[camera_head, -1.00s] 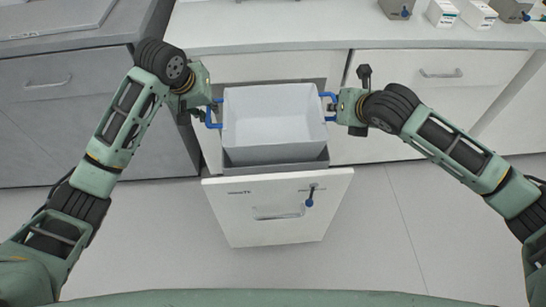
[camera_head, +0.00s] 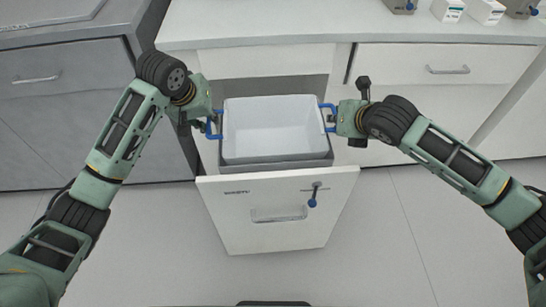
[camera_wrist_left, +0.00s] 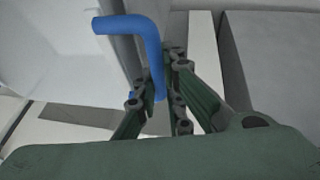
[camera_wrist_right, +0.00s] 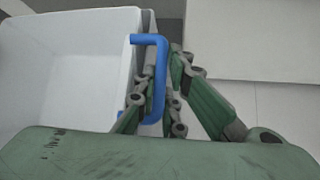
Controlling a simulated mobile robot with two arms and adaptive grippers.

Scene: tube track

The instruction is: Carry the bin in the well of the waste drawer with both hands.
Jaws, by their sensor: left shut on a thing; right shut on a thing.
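The white bin (camera_head: 272,128) with blue handles at both sides sits in the grey well of the pulled-out waste drawer (camera_head: 277,205). It looks empty and upright, and its rim stands above the well's edge. My left gripper (camera_head: 209,124) is shut on the left blue handle (camera_wrist_left: 147,42), which passes between its fingers in the left wrist view. My right gripper (camera_head: 335,118) is shut on the right blue handle (camera_wrist_right: 160,75). The bin's underside is hidden.
The drawer front carries a slot handle (camera_head: 279,214) and a blue-tipped lever (camera_head: 313,195). A white counter (camera_head: 300,25) runs behind, with small boxes (camera_head: 487,11) at the back right. A grey cabinet (camera_head: 70,115) stands at left. The floor in front is clear.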

